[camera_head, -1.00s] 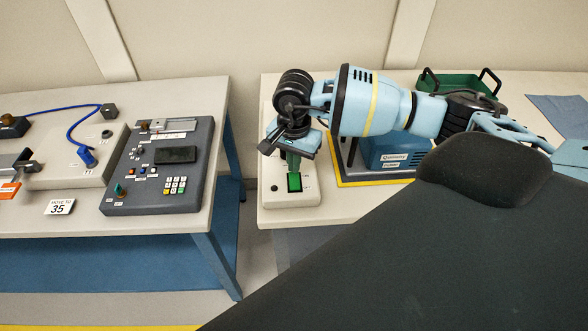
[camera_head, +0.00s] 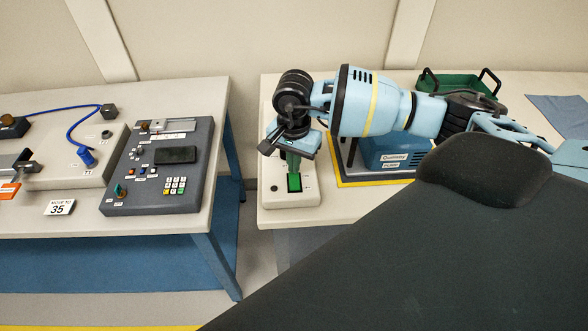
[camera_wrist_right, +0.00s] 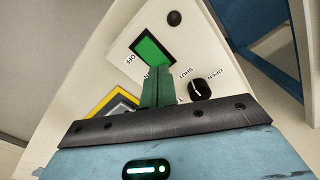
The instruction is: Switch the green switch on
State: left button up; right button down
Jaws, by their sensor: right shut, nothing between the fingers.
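The green switch (camera_head: 294,183) sits on a pale control box (camera_head: 306,200) at the near left of the right-hand table. In the right wrist view the green switch (camera_wrist_right: 150,46) lies in a black frame, with an "OFF" label beside one end. My right gripper (camera_head: 292,165) is shut and empty, its fingers pointing down at the switch's far end. In the wrist view the fingertips of my right gripper (camera_wrist_right: 159,72) overlap the switch's lower edge. I cannot tell whether they touch it. My left gripper is not in view.
A black knob (camera_wrist_right: 200,89) marked OPEN and SHUT is beside the fingers. A round black button (camera_wrist_right: 174,18) is beyond the switch. A blue pump unit (camera_head: 395,153) stands right of the box. The left table holds a grey keypad panel (camera_head: 190,145).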

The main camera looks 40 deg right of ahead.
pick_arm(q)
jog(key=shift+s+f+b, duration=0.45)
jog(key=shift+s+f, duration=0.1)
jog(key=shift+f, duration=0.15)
pick_arm(e)
jog(key=shift+f, duration=1.1)
dwell(0.4)
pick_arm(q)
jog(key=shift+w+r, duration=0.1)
pick_arm(e)
jog(key=shift+r, duration=0.1)
jog(key=shift+r+p, duration=1.35)
jog(key=shift+r, duration=2.15)
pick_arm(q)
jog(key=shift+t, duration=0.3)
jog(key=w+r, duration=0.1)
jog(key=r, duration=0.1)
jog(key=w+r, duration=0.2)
pick_arm(e)
jog(key=shift+f, duration=0.1)
